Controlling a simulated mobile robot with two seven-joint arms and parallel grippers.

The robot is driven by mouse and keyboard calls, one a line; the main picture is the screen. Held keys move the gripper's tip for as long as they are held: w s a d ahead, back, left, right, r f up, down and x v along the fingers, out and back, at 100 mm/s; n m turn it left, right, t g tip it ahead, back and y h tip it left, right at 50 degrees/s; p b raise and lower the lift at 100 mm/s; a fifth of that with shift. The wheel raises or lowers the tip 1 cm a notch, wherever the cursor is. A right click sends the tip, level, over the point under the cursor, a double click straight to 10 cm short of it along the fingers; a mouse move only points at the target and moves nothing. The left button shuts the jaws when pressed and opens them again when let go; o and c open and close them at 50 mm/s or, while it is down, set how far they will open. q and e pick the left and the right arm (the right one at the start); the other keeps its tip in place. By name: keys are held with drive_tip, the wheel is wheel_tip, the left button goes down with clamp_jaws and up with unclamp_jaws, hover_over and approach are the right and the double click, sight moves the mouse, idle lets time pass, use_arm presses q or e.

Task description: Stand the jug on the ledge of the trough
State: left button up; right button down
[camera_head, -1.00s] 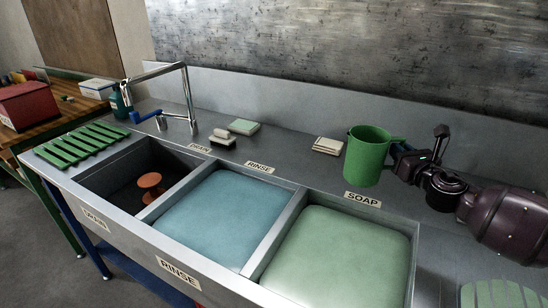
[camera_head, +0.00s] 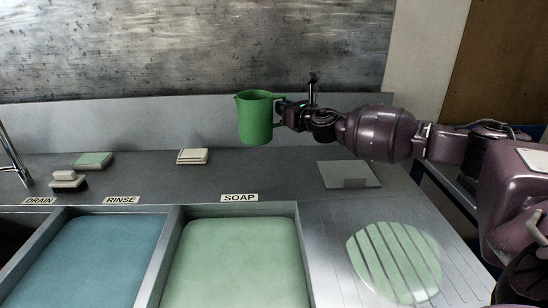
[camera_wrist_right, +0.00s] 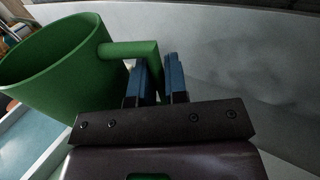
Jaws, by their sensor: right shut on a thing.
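The green jug (camera_head: 256,119) is upright and held in the air above the back ledge of the trough (camera_head: 225,172), behind the soap basin. My right gripper (camera_head: 282,113) is shut on the jug's handle, coming in from the right. In the right wrist view the jug (camera_wrist_right: 45,62) fills the upper left, with its handle between the blue fingers (camera_wrist_right: 160,82). The jug appears apart from the ledge below it. My left gripper is not in view.
On the ledge are a stack of pale cloths (camera_head: 193,156), a brush (camera_head: 68,180), a green sponge (camera_head: 93,160) and a flat grey plate (camera_head: 348,175). The soap basin (camera_head: 240,262) and rinse basin (camera_head: 100,262) lie in front. A round slatted pale green patch (camera_head: 394,262) is at right.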

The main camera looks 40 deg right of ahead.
wheel_tip(320, 180, down, 15)
drive_tip(key=b, duration=0.4)
drive_tip(key=shift+f, duration=0.4)
drive_tip(key=shift+w, duration=0.1)
drive_tip(key=shift+r, duration=0.15)
drive_tip(key=shift+b, duration=0.3)
drive_tip(key=c, duration=1.2)
unclamp_jaws()
drive_tip(key=shift+c, duration=0.2)
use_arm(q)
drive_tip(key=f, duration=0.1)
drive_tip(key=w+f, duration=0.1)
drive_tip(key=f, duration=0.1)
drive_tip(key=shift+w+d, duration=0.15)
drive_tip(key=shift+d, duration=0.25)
use_arm(e)
drive_tip(key=shift+o, duration=0.5)
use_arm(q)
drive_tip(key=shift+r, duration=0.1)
